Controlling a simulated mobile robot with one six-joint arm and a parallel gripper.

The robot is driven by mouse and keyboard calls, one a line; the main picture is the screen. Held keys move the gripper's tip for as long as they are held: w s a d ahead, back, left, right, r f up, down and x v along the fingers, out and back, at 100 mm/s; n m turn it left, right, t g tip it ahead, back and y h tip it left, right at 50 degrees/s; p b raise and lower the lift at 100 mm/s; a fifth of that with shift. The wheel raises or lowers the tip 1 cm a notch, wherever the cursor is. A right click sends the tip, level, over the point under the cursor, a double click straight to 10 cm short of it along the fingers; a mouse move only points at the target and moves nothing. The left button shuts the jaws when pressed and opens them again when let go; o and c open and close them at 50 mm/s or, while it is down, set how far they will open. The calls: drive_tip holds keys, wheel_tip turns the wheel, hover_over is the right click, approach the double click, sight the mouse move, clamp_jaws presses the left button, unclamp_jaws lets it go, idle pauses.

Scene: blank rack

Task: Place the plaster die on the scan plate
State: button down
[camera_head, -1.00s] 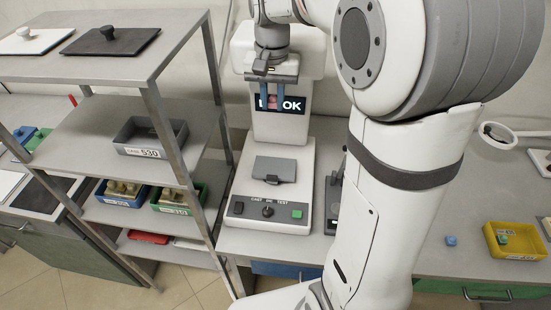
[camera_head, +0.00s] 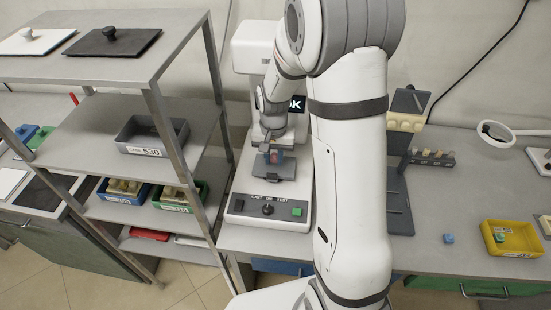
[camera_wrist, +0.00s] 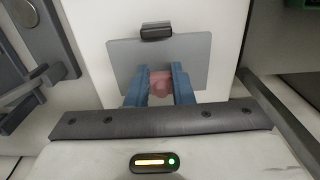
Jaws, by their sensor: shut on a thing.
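The plaster die (camera_wrist: 160,84) is a small pinkish block held between the two blue fingers of my gripper (camera_wrist: 160,86). In the wrist view it lies over the grey scan plate (camera_wrist: 193,50). In the head view my gripper (camera_head: 274,157) points down over the plate (camera_head: 272,172) on the white machine, and the die (camera_head: 275,156) shows partly between the fingers. I cannot tell whether the die touches the plate.
The machine's front panel (camera_head: 268,208) has a dark knob and a green button. A metal shelf (camera_head: 187,127) with trays stands close on the left. On the right bench are a small blue block (camera_head: 448,239), a yellow tray (camera_head: 491,245) and a ring-shaped lamp (camera_head: 495,133).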

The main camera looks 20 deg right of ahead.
drive_tip(key=shift+f, duration=0.75)
drive_tip(key=shift+f, duration=0.25)
drive_tip(key=c, duration=1.3)
unclamp_jaws()
drive_tip(key=shift+r, duration=0.15)
drive_tip(key=shift+o, duration=0.2)
wheel_tip(320, 180, up, 12)
drive_tip(key=s+r+n+t, duration=0.1)
drive_tip(key=s+r+n, duration=0.1)
drive_tip(key=s, duration=0.7)
drive_tip(key=s+r+n+t, duration=0.2)
drive_tip(key=s+r, duration=0.2)
drive_tip(key=s, duration=0.6)
drive_tip(key=shift+s+d+r+n+b, duration=0.25)
drive_tip(key=shift+d+r+n+b, duration=0.05)
drive_tip(key=shift+d, duration=0.05)
